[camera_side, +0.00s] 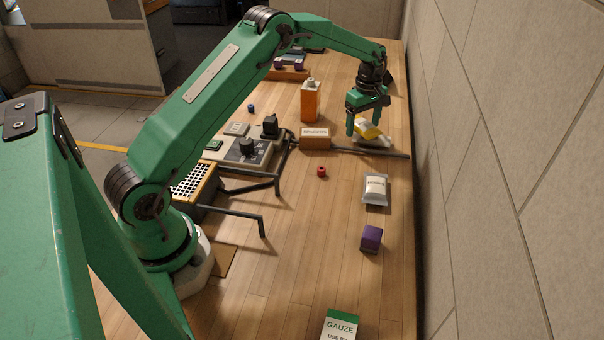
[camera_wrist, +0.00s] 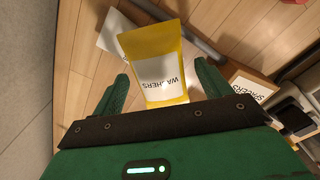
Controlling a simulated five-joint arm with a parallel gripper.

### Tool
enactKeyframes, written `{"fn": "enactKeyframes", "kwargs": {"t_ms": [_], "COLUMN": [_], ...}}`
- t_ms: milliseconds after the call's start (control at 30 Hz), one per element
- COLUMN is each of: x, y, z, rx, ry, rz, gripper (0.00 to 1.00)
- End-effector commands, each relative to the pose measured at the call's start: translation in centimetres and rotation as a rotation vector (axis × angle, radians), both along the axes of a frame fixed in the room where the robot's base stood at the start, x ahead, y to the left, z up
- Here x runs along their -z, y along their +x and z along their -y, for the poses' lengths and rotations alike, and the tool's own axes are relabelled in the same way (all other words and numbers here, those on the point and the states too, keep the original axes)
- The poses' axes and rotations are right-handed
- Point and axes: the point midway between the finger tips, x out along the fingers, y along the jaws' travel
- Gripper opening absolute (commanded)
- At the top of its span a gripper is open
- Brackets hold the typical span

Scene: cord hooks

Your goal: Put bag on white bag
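The yellow bag (camera_side: 366,130) has a white label reading WASHERS. It also shows in the wrist view (camera_wrist: 158,70), between my two fingers, with a visible gap on each side. A white bag (camera_side: 378,142) lies on the table by the wall, partly under the yellow bag in the side view. My gripper (camera_side: 363,120) is open, pointing down around the yellow bag, and appears in the wrist view (camera_wrist: 161,72).
Another white bag (camera_side: 376,188) lies nearer the camera. A brown box (camera_side: 315,140), a dark bar (camera_side: 370,153), an orange bottle (camera_side: 310,102), a red piece (camera_side: 321,172) and a purple cube (camera_side: 371,238) are around. The wall stands close on the right.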

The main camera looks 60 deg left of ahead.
Motion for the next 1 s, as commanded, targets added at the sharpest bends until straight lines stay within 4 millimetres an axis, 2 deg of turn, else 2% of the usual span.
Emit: {"fn": "enactKeyframes", "kwargs": {"t_ms": [333, 533, 767, 1000], "x": [-0.2, -1.2, -4.1, -8.1], "y": [0.0, 0.1, 0.1, 0.1], "z": [0.0, 0.0, 0.0, 0.0], "rx": [0.0, 0.0, 0.0, 0.0], "ry": [0.0, 0.0, 0.0, 0.001], "rz": [0.0, 0.002, 0.003, 0.004], "gripper": [0.77, 0.77, 0.77, 0.77]}}
